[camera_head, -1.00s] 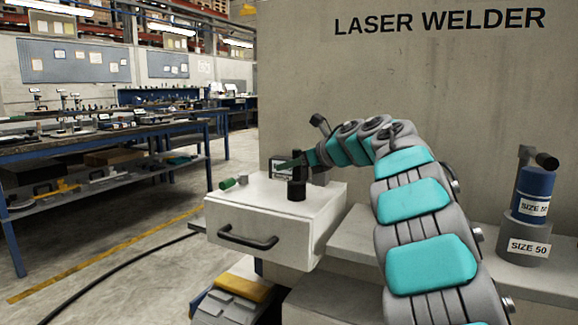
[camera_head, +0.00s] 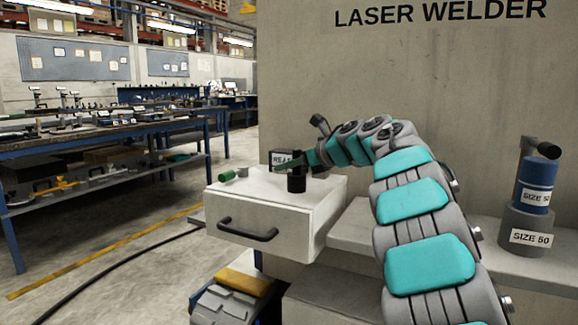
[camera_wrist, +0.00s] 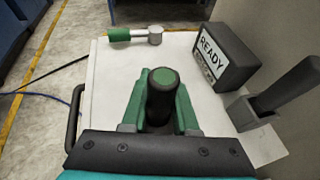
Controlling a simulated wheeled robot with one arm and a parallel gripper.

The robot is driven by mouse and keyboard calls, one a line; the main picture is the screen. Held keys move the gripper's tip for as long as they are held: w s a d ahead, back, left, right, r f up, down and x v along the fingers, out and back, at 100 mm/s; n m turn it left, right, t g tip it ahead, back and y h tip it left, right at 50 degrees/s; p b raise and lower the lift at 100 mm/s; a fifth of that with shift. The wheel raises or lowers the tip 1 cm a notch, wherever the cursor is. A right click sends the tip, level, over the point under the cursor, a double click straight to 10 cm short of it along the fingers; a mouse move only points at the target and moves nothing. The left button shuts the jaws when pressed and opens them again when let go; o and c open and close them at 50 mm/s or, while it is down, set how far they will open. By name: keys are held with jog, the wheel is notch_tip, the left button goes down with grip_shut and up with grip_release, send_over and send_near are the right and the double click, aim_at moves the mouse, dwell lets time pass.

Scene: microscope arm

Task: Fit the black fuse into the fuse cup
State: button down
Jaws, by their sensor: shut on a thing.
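The black fuse (camera_wrist: 161,98) with a green top stands upright between the green fingers of my gripper (camera_wrist: 160,108), which is shut on it. In the head view my gripper (camera_head: 293,163) reaches in from the right over the white drawer box (camera_head: 262,218). The black fuse cup (camera_head: 297,184) stands on top of the box, directly below the fingers. The fuse sits low in line with the cup, and its lower part is hidden. I cannot tell how deep it is. In the wrist view the fuse and fingers hide the cup.
A green piece (camera_wrist: 120,35) and a grey piece (camera_wrist: 155,35) lie at the box's far edge. A READY display (camera_wrist: 222,58) and a dark lever (camera_wrist: 287,85) stand to the right. SIZE 50 cylinders (camera_head: 530,235) stand on the right shelf.

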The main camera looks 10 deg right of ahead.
jog(key=shift+f+b, duration=0.4)
jog(key=shift+f, duration=0.15)
jog(key=c, duration=0.6)
grip_release()
jog(key=shift+s+d+r, duration=0.1)
jog(key=shift+v, duration=3.75)
